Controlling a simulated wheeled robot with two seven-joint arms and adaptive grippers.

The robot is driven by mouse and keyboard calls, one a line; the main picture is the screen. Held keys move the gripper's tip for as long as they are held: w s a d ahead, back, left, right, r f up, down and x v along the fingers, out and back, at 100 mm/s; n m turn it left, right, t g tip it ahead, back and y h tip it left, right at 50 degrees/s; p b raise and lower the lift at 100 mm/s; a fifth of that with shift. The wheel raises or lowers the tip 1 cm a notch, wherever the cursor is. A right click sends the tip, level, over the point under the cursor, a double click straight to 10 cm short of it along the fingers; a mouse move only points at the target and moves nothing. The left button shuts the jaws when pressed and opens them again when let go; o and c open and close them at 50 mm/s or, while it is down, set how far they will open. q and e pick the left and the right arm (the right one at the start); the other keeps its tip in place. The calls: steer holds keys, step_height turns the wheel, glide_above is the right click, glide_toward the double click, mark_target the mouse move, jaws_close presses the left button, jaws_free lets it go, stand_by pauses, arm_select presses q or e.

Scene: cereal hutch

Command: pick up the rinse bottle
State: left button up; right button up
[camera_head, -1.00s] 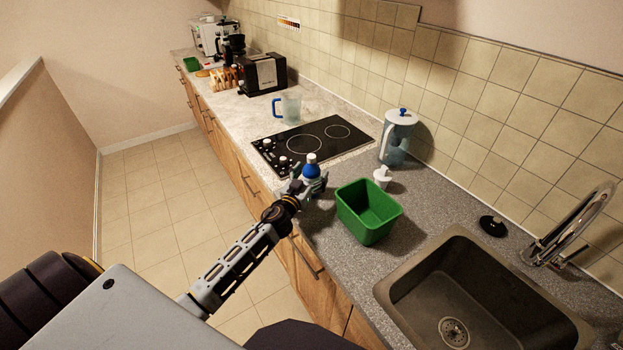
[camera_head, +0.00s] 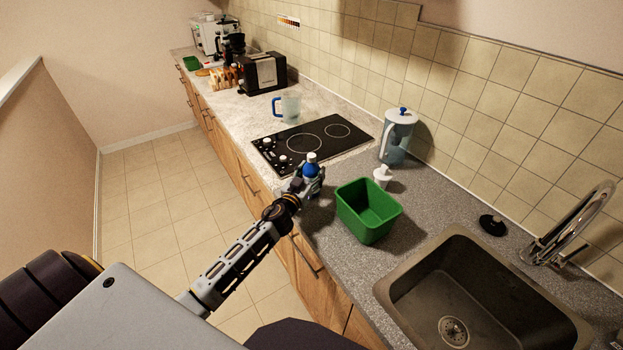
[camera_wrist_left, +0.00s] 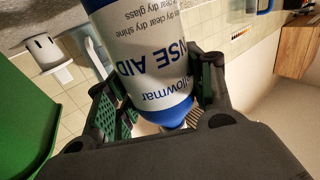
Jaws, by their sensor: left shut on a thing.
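The rinse bottle (camera_head: 311,169) is blue with a white cap and stands upright at the counter's front edge, by the hob. In the left wrist view the bottle (camera_wrist_left: 146,55) shows a white label reading "RINSE AID" and sits between the two fingers. My left gripper (camera_head: 305,182) is shut on the bottle, with a finger against each side of it. The wrist view shows the left gripper (camera_wrist_left: 160,100) close around the bottle. Whether the bottle's base touches the counter is hidden by the gripper. My right gripper is not in view.
A black hob (camera_head: 312,143) lies behind. A water filter jug (camera_head: 396,138) stands by the wall. The sink (camera_head: 480,300) is at lower right.

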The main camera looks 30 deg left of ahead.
mark_target(312, 155)
arm_select(q)
steer(key=shift+c, duration=1.1)
steer(key=shift+r, duration=0.15)
steer(key=shift+r+p, duration=0.7)
steer(key=shift+r, duration=4.2)
steer(key=shift+r, duration=0.15)
